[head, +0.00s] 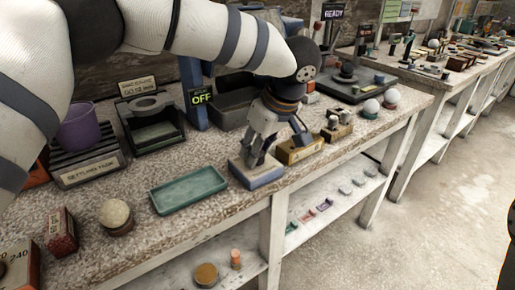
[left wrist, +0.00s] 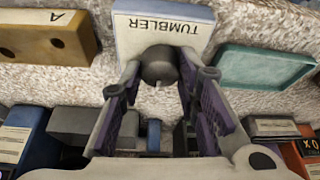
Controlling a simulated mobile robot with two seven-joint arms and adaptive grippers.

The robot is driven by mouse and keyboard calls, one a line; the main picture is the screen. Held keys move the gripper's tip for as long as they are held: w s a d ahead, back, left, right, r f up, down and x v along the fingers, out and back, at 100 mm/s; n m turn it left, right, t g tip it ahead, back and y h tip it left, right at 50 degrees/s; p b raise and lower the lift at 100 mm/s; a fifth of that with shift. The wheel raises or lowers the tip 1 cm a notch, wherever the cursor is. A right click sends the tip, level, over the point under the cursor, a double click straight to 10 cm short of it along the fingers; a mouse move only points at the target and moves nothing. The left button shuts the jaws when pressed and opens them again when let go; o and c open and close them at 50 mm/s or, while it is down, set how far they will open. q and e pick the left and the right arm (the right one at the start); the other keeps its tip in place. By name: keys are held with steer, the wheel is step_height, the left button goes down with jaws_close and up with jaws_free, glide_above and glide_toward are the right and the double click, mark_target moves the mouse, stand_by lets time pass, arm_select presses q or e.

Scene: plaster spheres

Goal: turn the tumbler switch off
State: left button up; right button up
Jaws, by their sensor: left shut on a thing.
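The tumbler switch is a blue-grey box (head: 257,173) with a white top, at the front edge of the bench in the head view. In the left wrist view its top plate (left wrist: 150,38) reads "TUMBLER", upside down. A dark rounded knob (left wrist: 159,66) stands on it. My left gripper (head: 263,148) reaches down onto the box, and its two fingers (left wrist: 160,88) are shut on the knob from both sides. The head view hides the knob behind the fingers. My right gripper is not in view.
A yellow box (head: 299,151) marked "A" stands just right of the switch, and a green tray (head: 188,189) lies to its left. A blue post behind carries a lit "OFF" display (head: 202,97). Plaster balls (head: 371,106) sit farther right. The floor in front is clear.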

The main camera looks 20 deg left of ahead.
arm_select(q)
steer(key=n, duration=0.1)
steer(key=n+g, duration=0.1)
steer(key=n, duration=0.1)
steer(key=shift+w+f+n+b, duration=0.1)
steer(key=shift+f+n+b, duration=0.1)
steer(key=shift+n+b, duration=0.1)
steer(key=shift+w+n+g+y+b, duration=0.2)
steer(key=shift+n+g, duration=0.3)
steer(key=shift+n, duration=0.45)
steer(key=shift+s+n+g+y+b, duration=0.1)
steer(key=shift+n+g+b, duration=0.15)
steer(key=shift+n+g, duration=0.5)
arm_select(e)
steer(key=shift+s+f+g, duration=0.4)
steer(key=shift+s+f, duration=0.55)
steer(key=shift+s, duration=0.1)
arm_select(q)
steer(key=shift+r+n+t, duration=0.1)
steer(key=shift+n+t, duration=0.15)
steer(key=shift+n, duration=0.15)
steer(key=o, duration=1.2)
steer(key=shift+c, duration=0.2)
steer(key=shift+r, duration=0.1)
steer(key=v, duration=0.7)
steer(key=shift+r, duration=0.2)
